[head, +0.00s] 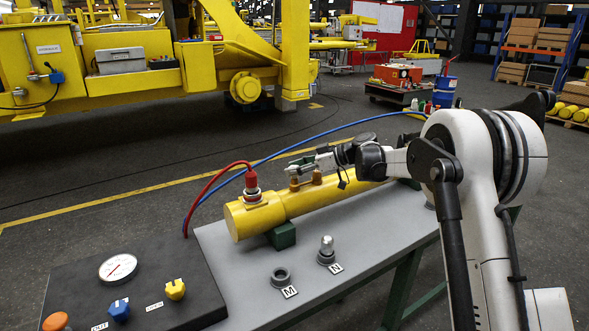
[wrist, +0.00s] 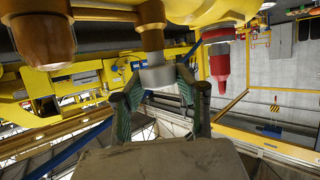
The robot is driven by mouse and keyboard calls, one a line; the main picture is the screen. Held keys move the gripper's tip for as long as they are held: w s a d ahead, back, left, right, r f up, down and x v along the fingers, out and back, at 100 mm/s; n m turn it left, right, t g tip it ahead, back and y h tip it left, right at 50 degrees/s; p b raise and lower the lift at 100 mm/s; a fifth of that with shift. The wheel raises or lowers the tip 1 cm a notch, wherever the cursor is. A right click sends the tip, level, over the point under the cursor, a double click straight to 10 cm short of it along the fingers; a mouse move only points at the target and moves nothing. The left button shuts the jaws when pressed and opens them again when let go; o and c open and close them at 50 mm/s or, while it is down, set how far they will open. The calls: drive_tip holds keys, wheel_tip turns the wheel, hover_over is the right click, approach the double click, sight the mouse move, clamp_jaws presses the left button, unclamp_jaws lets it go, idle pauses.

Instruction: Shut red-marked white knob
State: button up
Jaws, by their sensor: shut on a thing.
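My gripper (head: 299,167) is over the yellow cylinder (head: 258,219) on the grey bench. In the wrist view, my gripper (wrist: 160,88) is shut on a grey-white round piece (wrist: 158,77) at the end of a brown fitting (wrist: 151,38). I see no red mark on this piece, and the fingers hide its sides. No white knob with a red mark can be made out in either view. The black control panel (head: 75,290) carries a blue knob (head: 119,310), a yellow knob (head: 175,289), an orange knob (head: 55,321) and a white gauge (head: 118,268).
A second brown fitting (head: 317,177) is close by.

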drive_tip(key=shift+m+t, duration=0.3)
drive_tip(key=m+t+h+b, duration=0.1)
drive_tip(key=m+t+h, duration=0.1)
drive_tip(key=m+t, duration=0.1)
drive_tip(key=shift+s+m+t, duration=0.1)
drive_tip(key=shift+m+t, duration=0.3)
drive_tip(key=shift+t, duration=0.1)
drive_tip(key=m+t+h+b, duration=0.1)
drive_tip(key=m+t+h, duration=0.3)
drive_tip(key=shift+m, duration=0.4)
drive_tip(key=shift+m+t+h+b, duration=0.45)
drive_tip(key=shift+m+t+h, duration=0.45)
drive_tip(key=shift+m+h, duration=1.35)
drive_tip(key=shift+f+m+h, duration=0.1)
drive_tip(key=shift+m+h, duration=1.35)
drive_tip(key=shift+h, duration=0.6)
drive_tip(key=shift+m+h, duration=0.7)
drive_tip(key=shift+h, duration=0.1)
drive_tip(key=o, duration=1.2)
